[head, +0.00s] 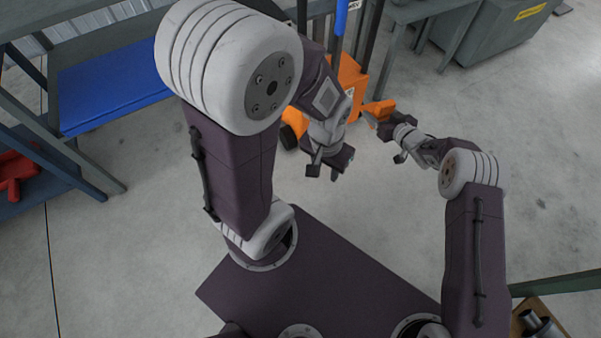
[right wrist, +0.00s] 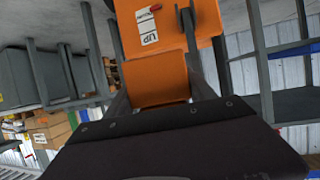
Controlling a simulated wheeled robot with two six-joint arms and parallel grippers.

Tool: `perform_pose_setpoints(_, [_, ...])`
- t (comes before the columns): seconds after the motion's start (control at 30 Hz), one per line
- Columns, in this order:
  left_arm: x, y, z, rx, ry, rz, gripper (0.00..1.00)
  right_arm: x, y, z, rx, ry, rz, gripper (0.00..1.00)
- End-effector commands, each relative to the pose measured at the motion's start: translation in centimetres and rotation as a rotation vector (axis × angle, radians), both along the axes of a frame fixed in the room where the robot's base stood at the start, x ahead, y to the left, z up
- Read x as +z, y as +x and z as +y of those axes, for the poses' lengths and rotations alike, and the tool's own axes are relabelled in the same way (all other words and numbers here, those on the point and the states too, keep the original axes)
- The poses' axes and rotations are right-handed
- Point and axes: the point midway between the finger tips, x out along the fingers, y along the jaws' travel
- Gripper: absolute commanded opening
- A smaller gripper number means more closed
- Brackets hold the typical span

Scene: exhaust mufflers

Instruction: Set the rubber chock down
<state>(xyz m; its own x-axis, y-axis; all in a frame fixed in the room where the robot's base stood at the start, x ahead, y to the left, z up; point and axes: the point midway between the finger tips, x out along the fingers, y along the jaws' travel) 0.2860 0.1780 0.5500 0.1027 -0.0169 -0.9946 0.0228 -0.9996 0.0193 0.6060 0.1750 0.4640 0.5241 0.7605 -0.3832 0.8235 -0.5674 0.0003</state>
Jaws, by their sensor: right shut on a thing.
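In the head view, my right gripper (head: 384,124) is shut on the orange rubber chock (head: 379,109). It holds the chock in front of an orange wheeled machine (head: 352,78), with grey floor below. In the right wrist view, a plain orange block face (right wrist: 155,80) shows just past my dark gripper body (right wrist: 185,135); it looks like the chock. My left gripper (head: 340,164) hangs over the floor to the left of the right one, apart from the chock.
Orange machine parts with white labels (right wrist: 158,25) are close in the right wrist view. A blue-topped bench (head: 110,85) stands at left, a grey bin (head: 490,35) at back right. An open crate (head: 540,318) is at lower right.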

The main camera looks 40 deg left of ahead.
Motion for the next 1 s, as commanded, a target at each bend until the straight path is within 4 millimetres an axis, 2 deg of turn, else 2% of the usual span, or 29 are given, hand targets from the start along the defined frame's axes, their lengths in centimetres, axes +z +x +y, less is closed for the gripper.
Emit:
perform_pose_setpoints(0.03, [-3.4, 0.0, 0.0, 0.0, 0.0, 0.0, 0.36, -5.1, -1.2, 1.2, 0.02, 0.0, 0.004, 0.07])
perform_pose_setpoints(0.1, [-5.7, 0.0, 0.0, 0.0, 0.0, 0.0, 0.36, -9.5, -2.8, 2.5, 0.044, -0.001, 0.004, 0.07])
perform_pose_setpoints(0.17, [-7.6, 0.0, 0.0, 0.0, 0.0, 0.0, 0.36, -13.1, -4.3, 3.6, 0.063, 0.001, 0.004, 0.07])
perform_pose_setpoints(0.2, [-8.8, 0.0, 0.0, 0.0, 0.0, 0.0, 0.36, -15.6, -5.3, 4.2, 0.076, -0.001, 0.004, 0.07])
perform_pose_setpoints(0.4, [-15.1, 0.0, 0.0, 0.0, 0.0, 0.0, 0.36, -27.7, -10.8, 6.5, 0.133, 0.0, 0.003, 0.07])
perform_pose_setpoints(0.5, [-17.5, 0.0, 0.0, 0.0, 0.0, 0.0, 0.36, -32.6, -13.3, 7.1, 0.157, 0.001, 0.001, 0.07])
perform_pose_setpoints(0.6, [-19.2, 0.0, 0.0, 0.0, 0.0, 0.0, 0.36, -36.1, -15.2, 7.4, 0.172, 0.002, 0.0, 0.07])
perform_pose_setpoints(0.7, [-20.1, 0.0, 0.0, 0.0, 0.0, 0.0, 0.36, -38.1, -16.4, 7.5, 0.181, 0.002, -0.002, 0.07])
perform_pose_setpoints(0.8, [-20.3, 0.0, 0.0, 0.0, 0.0, 0.0, 0.36, -38.9, -17.0, 7.5, 0.186, 0.003, -0.003, 0.07])
perform_pose_setpoints(1.0, [-20.1, 0.0, 0.0, 0.0, 0.0, 0.0, 0.36, -38.8, -17.1, 7.5, 0.186, 0.003, -0.003, 0.07])
